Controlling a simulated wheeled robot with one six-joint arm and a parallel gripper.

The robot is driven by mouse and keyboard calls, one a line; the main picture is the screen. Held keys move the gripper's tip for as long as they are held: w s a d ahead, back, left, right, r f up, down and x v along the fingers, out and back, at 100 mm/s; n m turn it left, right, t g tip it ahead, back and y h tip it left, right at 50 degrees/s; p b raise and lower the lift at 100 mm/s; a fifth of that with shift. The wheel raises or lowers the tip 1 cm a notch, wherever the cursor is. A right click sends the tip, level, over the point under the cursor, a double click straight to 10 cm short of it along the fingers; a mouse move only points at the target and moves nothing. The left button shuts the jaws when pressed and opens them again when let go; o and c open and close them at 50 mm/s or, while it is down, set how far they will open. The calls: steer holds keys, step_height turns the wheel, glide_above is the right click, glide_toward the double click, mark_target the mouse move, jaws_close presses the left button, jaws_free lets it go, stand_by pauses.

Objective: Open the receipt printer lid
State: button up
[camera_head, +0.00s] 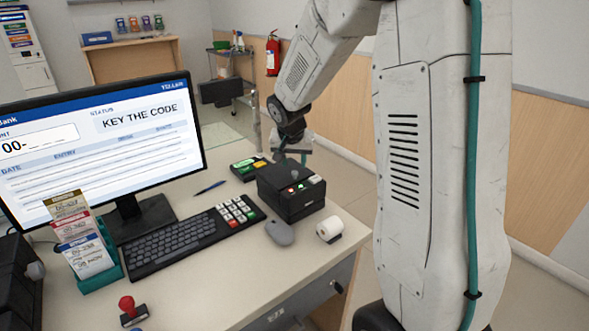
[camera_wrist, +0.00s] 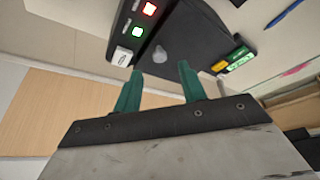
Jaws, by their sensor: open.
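The receipt printer (camera_head: 287,198) is a black box near the far right edge of the counter. Its lid looks closed. A small grey knob (camera_wrist: 160,53) stands on the dark lid (camera_wrist: 188,30). A panel at one side has a red and a green light and a white button (camera_wrist: 122,57). My gripper (camera_head: 292,163) is over the printer, pointing down. In the wrist view its two teal fingers (camera_wrist: 160,68) are open and apart, with nothing between them. The knob appears just beyond the fingertips, between their lines. I cannot tell the exact gap.
A monitor (camera_head: 100,150) stands further left.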

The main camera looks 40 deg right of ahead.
mark_target(295, 172)
steer(key=shift+x, duration=2.3)
jaws_close()
steer(key=shift+r, duration=0.1)
steer(key=shift+d, duration=0.1)
